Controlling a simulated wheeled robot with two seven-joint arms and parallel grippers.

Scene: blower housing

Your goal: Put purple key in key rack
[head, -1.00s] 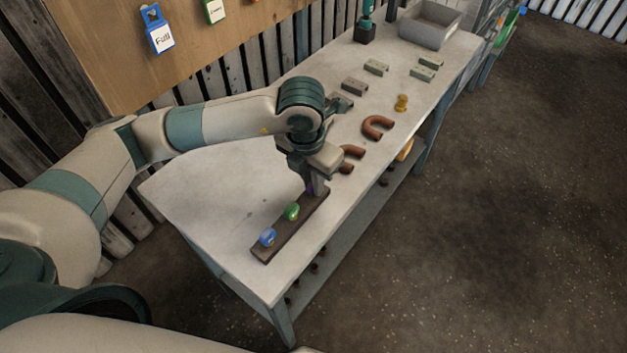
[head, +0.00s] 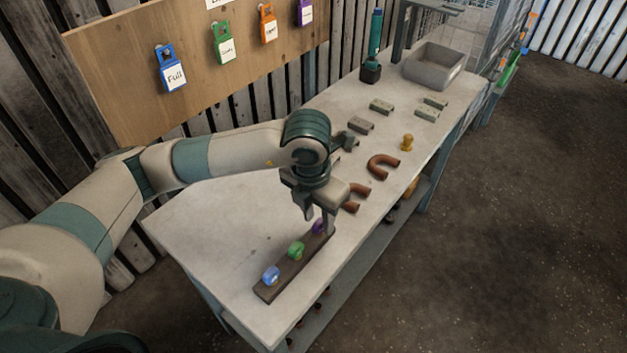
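The key rack (head: 298,266) is a dark bar lying along the near part of the bench. A blue key (head: 270,275) and a green key (head: 296,250) stand on it. The purple key (head: 318,227) is at the rack's far end, in line with the other two and partly hidden by my gripper. My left gripper (head: 319,216) points down over that end. Its fingers are apart, one to each side of the purple key in the picture. Whether a finger touches the key I cannot tell. My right gripper is not in view.
Brown U-shaped pipes (head: 382,166), a yellow knob-like piece (head: 408,142) and several grey-green blocks (head: 381,106) lie farther along the bench (head: 228,225). A grey bin (head: 434,66) stands at the far end. A wooden board (head: 120,75) with coloured tags hangs behind.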

